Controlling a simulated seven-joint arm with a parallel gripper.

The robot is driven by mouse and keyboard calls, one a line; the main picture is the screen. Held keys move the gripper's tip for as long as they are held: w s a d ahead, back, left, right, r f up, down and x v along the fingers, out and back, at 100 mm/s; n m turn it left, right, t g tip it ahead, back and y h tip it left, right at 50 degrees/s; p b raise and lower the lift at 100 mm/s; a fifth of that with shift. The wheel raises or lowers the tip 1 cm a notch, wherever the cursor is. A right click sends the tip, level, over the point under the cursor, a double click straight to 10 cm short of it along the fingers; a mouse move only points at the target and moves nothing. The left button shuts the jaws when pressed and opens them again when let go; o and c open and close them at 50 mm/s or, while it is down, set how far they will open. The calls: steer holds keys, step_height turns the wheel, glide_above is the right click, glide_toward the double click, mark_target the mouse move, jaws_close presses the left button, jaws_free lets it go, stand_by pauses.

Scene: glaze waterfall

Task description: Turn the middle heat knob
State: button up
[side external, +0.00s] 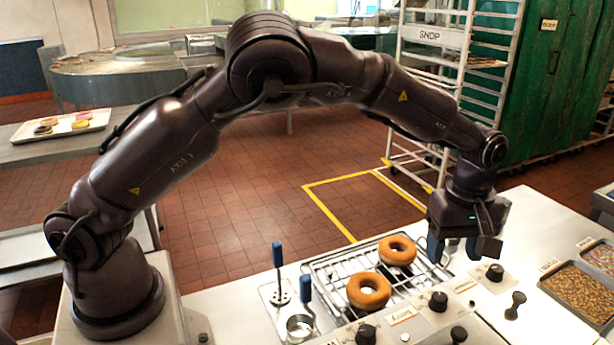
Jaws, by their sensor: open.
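Three round black knobs stand in a row on the sloped pale panel in the side external view. The middle knob (438,301) is between the near knob (366,334) and the far knob (495,272). My gripper (454,252) points down, open and empty, above the far end of the wire rack. It appears above and behind the middle knob and left of the far knob, apart from both. Its blue-tipped fingers are partly hidden by the gripper body. I cannot read how far any knob is turned.
Two plain donuts (369,291) sit on the wire rack (322,268). Blue-handled tools (278,256) stand at its left. Black levers (514,305) rise in front of the knobs. Trays of toppings (578,292) lie at the right. White counter is bare between the levers and trays.

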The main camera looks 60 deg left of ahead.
steer(key=s+a+r+m, duration=0.3)
steer(key=s+r+m, duration=0.1)
steer(key=s, duration=0.2)
steer(key=s+a+r+m+t, duration=0.1)
steer(key=s+a+r+m, duration=0.2)
steer(key=s, duration=0.4)
steer(key=s+a+r+m+t+h, duration=0.1)
steer(key=s+a+r+m, duration=0.3)
steer(key=s+r+m, duration=0.1)
steer(key=shift+s+m, duration=0.8)
steer(key=shift+s, duration=0.45)
steer(key=s+a+r+t+y, duration=0.1)
steer(key=s+a+r+t, duration=0.2)
steer(key=s, duration=0.5)
steer(key=shift+a+r+t, duration=0.3)
steer(key=shift+a+r, duration=0.1)
